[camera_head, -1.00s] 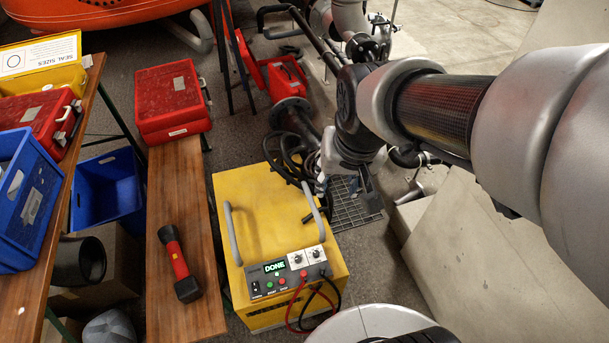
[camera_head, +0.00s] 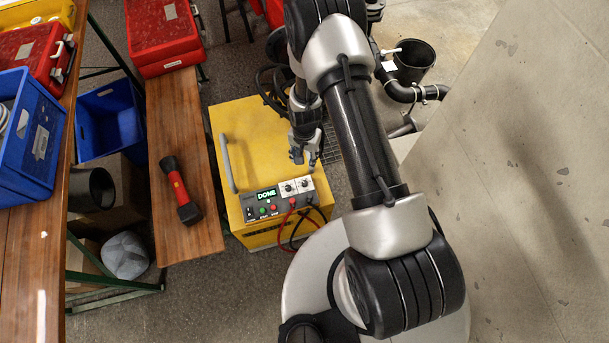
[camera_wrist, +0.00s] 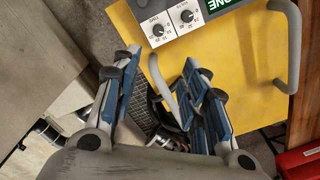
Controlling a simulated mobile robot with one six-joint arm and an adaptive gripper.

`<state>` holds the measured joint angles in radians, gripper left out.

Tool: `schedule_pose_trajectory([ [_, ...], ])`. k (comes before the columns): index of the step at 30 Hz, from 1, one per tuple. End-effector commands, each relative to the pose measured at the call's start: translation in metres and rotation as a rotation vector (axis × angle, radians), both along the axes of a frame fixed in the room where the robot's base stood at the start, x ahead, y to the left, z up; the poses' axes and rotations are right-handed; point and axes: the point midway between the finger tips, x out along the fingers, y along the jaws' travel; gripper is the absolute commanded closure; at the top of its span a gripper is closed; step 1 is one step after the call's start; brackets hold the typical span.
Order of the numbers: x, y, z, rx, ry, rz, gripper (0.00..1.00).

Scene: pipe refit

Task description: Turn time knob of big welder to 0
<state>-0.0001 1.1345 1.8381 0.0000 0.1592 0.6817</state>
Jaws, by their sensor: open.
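The big welder (camera_head: 238,123) is a yellow box on the floor with a grey control panel on its near side. The green display (camera_head: 266,195) reads DONE. Two dark knobs on white plates sit right of it, a left knob (camera_head: 288,187) and a right knob (camera_head: 305,184). In the wrist view the panel is upside down, with one knob (camera_wrist: 158,30) and the other knob (camera_wrist: 187,16) at the top. Their labels are too small to read surely. My gripper (camera_head: 305,163) is open and empty above the welder, just behind the knobs, apart from them.
Grey handles, one on the left (camera_head: 229,163), stand up from the welder's top. Red and black cables (camera_head: 290,232) hang from its front. A wooden bench (camera_head: 178,118) with a red and black flashlight (camera_head: 181,190) stands to the left. A concrete slab (camera_head: 540,170) lies right.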

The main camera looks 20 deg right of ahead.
Motion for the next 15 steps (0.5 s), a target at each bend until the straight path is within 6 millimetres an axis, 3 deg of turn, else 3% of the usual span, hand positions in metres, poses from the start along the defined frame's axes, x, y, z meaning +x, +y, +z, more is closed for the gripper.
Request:
schedule_pose_trajectory([
  [8,-0.007,0.0,-0.031,0.0,0.011,-0.018,0.6],
  [15,-0.008,0.0,-0.08,0.0,0.012,-0.017,0.6],
])
